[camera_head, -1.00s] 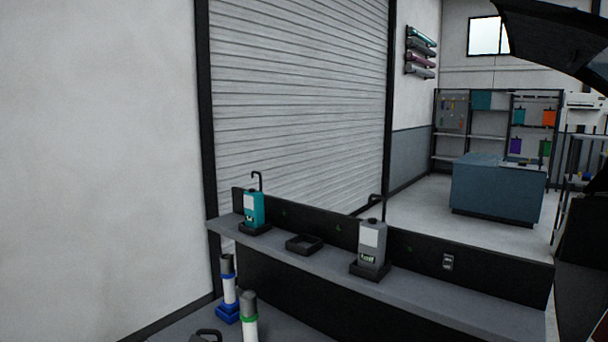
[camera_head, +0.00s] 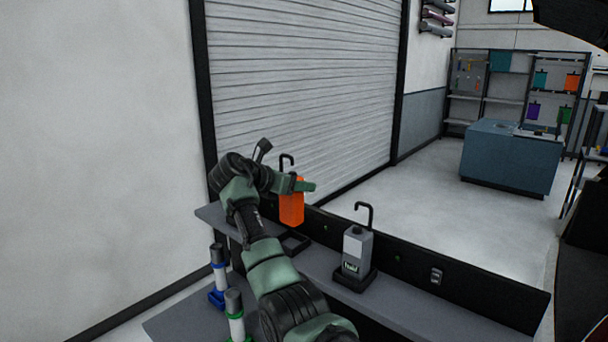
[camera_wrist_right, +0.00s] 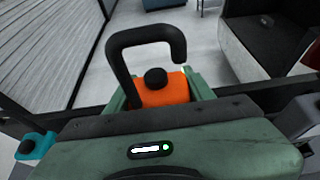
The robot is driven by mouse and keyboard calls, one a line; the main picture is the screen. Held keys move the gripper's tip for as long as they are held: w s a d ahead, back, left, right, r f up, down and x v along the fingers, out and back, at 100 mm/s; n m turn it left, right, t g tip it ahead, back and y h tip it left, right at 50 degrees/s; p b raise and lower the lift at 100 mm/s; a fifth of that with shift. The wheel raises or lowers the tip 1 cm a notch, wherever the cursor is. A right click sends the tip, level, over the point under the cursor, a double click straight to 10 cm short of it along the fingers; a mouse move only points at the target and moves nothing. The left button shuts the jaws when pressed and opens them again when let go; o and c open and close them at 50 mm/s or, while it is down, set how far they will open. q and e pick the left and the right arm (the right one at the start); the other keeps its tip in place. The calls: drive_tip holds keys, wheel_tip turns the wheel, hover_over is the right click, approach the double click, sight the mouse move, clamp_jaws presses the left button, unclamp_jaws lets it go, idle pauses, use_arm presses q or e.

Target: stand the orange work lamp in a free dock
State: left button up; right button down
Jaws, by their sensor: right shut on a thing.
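My right gripper (camera_head: 300,186) is shut on the orange work lamp (camera_head: 291,210), near its top below the black hook. The lamp hangs roughly upright, just above and behind an empty black dock (camera_head: 294,242) on the grey shelf; I cannot tell whether they touch. In the right wrist view the orange lamp (camera_wrist_right: 165,92) sits between the green fingers, with its hook and black knob in front. A grey lamp (camera_head: 356,248) stands in the dock to the right. A teal lamp (camera_wrist_right: 35,146) shows at the wrist view's left edge; my arm hides it in the head view. My left gripper is out of view.
The grey shelf (camera_head: 425,306) has a black back panel (camera_head: 470,281) with a socket. Two white tubes with grey tops, one blue-banded (camera_head: 218,268) and one green-banded (camera_head: 235,312), stand on a lower surface at the front left. The shelf right of the grey lamp is clear.

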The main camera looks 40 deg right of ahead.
sight(297, 209)
drive_tip(key=shift+a+f, duration=0.4)
drive_tip(key=shift+f, duration=0.1)
drive_tip(key=f+b, duration=0.2)
drive_tip(key=f, duration=0.1)
drive_tip(key=f+b, duration=0.2)
drive_tip(key=shift+d, duration=0.25)
drive_tip(key=shift+a+f+b, duration=0.15)
drive_tip(key=shift+b, duration=0.3)
drive_tip(key=shift+f, duration=0.5)
drive_tip(key=shift+c, duration=2.4)
unclamp_jaws()
